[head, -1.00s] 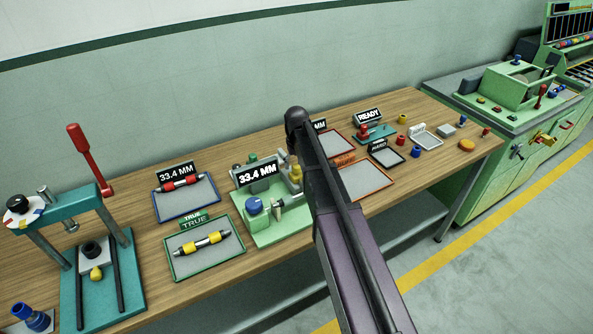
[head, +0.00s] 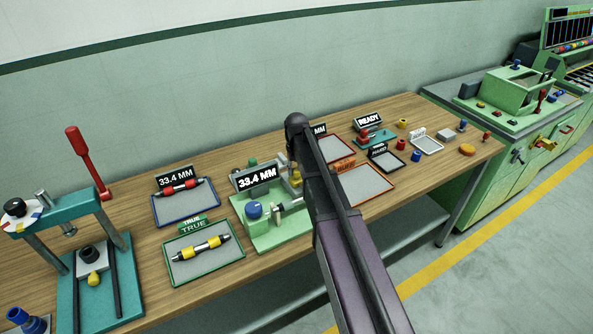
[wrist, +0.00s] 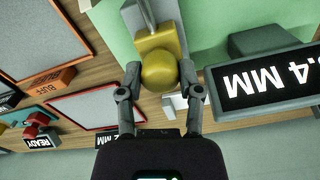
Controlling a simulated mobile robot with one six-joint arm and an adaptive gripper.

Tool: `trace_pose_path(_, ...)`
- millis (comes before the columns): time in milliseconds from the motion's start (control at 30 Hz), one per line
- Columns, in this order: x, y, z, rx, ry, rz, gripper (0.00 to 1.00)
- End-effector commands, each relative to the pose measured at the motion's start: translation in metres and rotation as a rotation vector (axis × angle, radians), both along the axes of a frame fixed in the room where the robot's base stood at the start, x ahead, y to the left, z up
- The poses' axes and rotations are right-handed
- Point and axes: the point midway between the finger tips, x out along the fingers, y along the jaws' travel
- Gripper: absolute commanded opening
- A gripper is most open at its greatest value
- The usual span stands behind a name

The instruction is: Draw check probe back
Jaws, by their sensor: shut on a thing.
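The check gauge (head: 265,235) is a light green base with grey blocks, a blue knob and a display reading 33.4 MM (head: 257,179). The display also shows upside down at the right of the wrist view (wrist: 270,82). The probe's yellow knob (wrist: 165,68) sits at the end of a grey stem with a yellow block behind it. My gripper (wrist: 160,82) has a finger on each side of this knob and is shut on it. In the head view my arm hides the gripper and much of the gauge's right side.
A green-rimmed TRUE tray (head: 204,270) and a blue-rimmed tray (head: 185,209) each hold a banded rod, left of the gauge. A teal press (head: 100,290) with a red lever stands further left. An empty orange-rimmed tray (head: 365,184) lies right of my arm.

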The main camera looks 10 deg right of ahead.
Motion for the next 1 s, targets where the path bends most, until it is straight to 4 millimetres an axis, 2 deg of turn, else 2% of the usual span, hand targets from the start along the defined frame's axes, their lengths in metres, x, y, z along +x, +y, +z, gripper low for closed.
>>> trace_pose_path(300, 0.030, 0.009, 0.000, 0.000, 0.000, 0.001, 0.00)
trace_pose_path(600, 0.033, 0.011, 0.000, 0.002, -0.005, 0.001, 0.00)
trace_pose_path(633, 0.033, 0.011, 0.000, 0.002, -0.005, 0.001, 0.53)
trace_pose_path(733, 0.033, 0.011, 0.000, 0.002, -0.005, 0.001, 0.81)
trace_pose_path(1000, 0.031, 0.010, 0.000, 0.001, -0.001, 0.000, 0.81)
